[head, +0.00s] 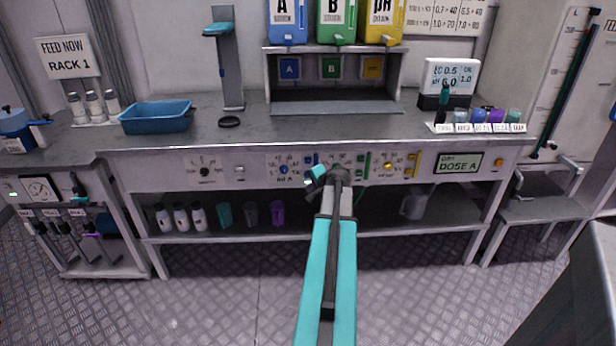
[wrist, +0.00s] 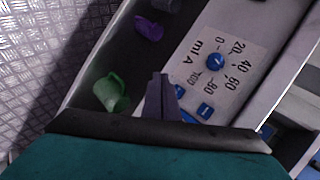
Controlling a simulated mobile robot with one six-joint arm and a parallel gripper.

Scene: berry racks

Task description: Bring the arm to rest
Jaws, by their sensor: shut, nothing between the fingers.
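My arm reaches out over the floor toward the front of the bench (head: 240,128) in the head view. My gripper (head: 313,182) is near the bench's control panel and looks small there. In the wrist view my gripper (wrist: 160,84) is shut and empty, its dark fingers pressed together. Beside it in that view is the panel's "ml A" dial (wrist: 217,62) with a blue knob, and blue buttons (wrist: 205,109). I cannot tell whether the fingers touch the panel.
The shelf under the panel holds white bottles (head: 181,217) and coloured cups (head: 224,214); a green one (wrist: 111,92) and a purple one (wrist: 149,29) show in the wrist view. A blue tray (head: 156,117) stands on the bench. The floor before the bench is clear.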

